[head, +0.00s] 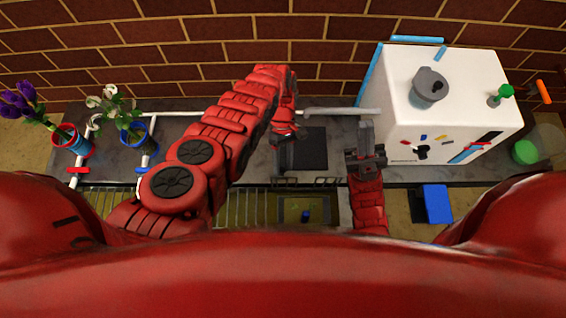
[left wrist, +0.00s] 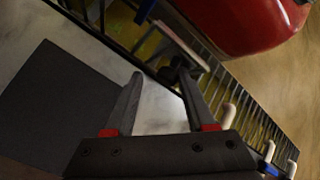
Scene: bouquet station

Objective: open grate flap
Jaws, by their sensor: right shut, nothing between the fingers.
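The barred grate (head: 235,207) runs along the front of the grey worktop, partly hidden by my left arm and body. Beside its bars is a framed section (head: 285,210) with a small blue piece inside; I cannot tell whether this is the flap. My left gripper (head: 283,150) is above the worktop, beside a dark square mat. In the left wrist view the grate (left wrist: 240,95) lies beyond the open, empty fingers. A pale strip with a dark knob-like part (left wrist: 176,70) is near the right fingertip; contact is unclear. My right gripper (head: 366,150) is shut and empty.
The dark mat (head: 313,150) lies between the grippers; it also shows in the left wrist view (left wrist: 45,100). A white box (head: 455,105) stands right of my right gripper. Flower pots (head: 75,140) stand at the left. A blue block (head: 437,204) is at the lower right.

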